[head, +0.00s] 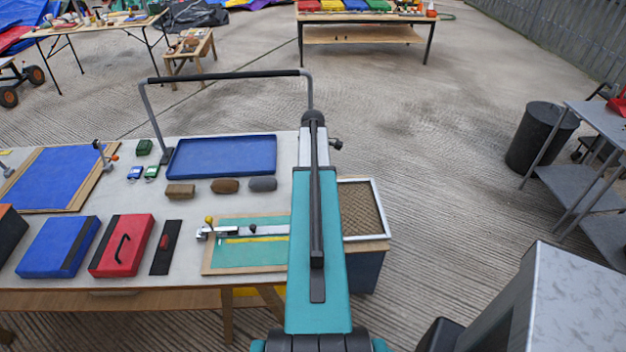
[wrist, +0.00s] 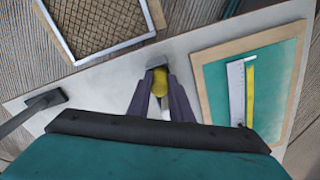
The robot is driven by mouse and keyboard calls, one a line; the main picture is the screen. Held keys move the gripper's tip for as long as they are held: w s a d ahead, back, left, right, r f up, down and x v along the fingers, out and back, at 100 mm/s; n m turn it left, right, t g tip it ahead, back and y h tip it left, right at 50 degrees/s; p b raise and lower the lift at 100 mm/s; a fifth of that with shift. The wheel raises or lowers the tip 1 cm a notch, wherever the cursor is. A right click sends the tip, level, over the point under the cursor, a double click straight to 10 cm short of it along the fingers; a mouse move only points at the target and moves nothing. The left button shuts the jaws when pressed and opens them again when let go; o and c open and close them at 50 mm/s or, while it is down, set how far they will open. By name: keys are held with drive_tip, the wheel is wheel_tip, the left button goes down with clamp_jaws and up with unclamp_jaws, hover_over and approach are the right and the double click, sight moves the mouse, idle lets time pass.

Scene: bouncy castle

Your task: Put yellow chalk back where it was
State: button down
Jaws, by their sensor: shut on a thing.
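My gripper (wrist: 161,88) shows in the wrist view, its two dark fingers shut on a rounded yellow thing, which looks like the yellow chalk (wrist: 159,83). The chalk is seen nearly end-on, and the fingers hide part of it. It is over the pale table top (wrist: 195,60), left of a green mat on a wooden board (wrist: 217,85). I cannot tell its height above the table. In the head view my arm hides the gripper and chalk. The mat (head: 240,255) carries a pale metal ruler (head: 265,230) and a yellow strip (wrist: 250,95).
A mesh-topped frame (head: 360,208) stands at the table's right end. A blue tray (head: 222,156) lies behind three small blocks (head: 225,186), beside a tall black-topped bar (head: 225,76). Red (head: 122,245) and blue (head: 58,247) cases lie front left. Concrete floor beyond is mostly clear.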

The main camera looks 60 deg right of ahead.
drive_tip(key=shift+f, duration=0.1)
drive_tip(key=c, duration=1.6)
unclamp_jaws()
drive_tip(key=shift+r, duration=0.2)
drive_tip(key=shift+r+b, duration=1.95)
drive_tip(key=shift+r, duration=4)
